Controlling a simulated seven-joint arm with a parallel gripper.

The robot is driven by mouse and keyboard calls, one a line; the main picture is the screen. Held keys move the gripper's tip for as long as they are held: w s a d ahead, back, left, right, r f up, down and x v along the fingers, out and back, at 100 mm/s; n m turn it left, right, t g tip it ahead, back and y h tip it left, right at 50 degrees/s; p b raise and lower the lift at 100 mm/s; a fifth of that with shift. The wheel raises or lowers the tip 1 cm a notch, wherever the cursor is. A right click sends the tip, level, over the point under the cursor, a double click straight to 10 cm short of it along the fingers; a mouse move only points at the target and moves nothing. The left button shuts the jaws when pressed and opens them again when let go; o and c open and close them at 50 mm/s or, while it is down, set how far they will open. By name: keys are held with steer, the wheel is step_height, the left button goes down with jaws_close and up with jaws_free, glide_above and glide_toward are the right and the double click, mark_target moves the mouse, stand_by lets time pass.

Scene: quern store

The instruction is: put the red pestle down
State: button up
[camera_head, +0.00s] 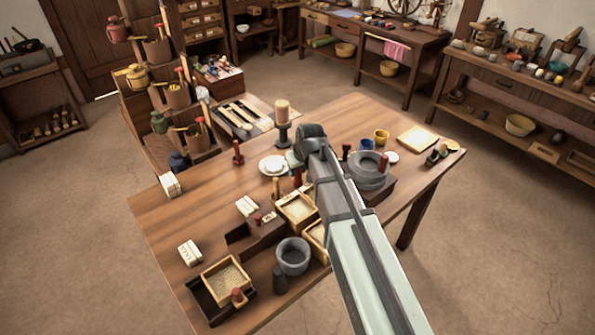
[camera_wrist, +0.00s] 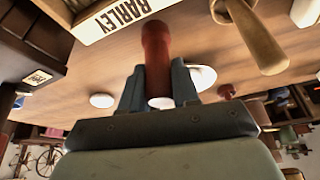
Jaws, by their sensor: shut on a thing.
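The red pestle (camera_wrist: 156,50) is held between the two grey fingers of my gripper (camera_wrist: 158,78) in the wrist view, with its pale round end toward the camera. In the head view my arm covers most of the gripper. A red piece (camera_head: 297,177) showing just left of the arm may be the held pestle. The wooden table (camera_head: 220,195) lies beyond the pestle in the wrist view; I cannot tell whether the pestle touches it.
A white BARLEY label (camera_wrist: 118,17) and a wooden pestle (camera_wrist: 256,38) are close by. Grain trays (camera_head: 226,276), a grey mortar (camera_head: 292,256) and a round stone quern (camera_head: 368,170) crowd the table. Another red piece (camera_head: 238,153) stands left of a plate (camera_head: 271,165). The table's left part is clearer.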

steer(key=shift+f, duration=0.45)
steer(key=shift+f, duration=0.2)
steer(key=o, duration=1.1)
steer(key=shift+c, duration=0.2)
steer(key=shift+r, duration=0.15)
steer(key=v, duration=1.2)
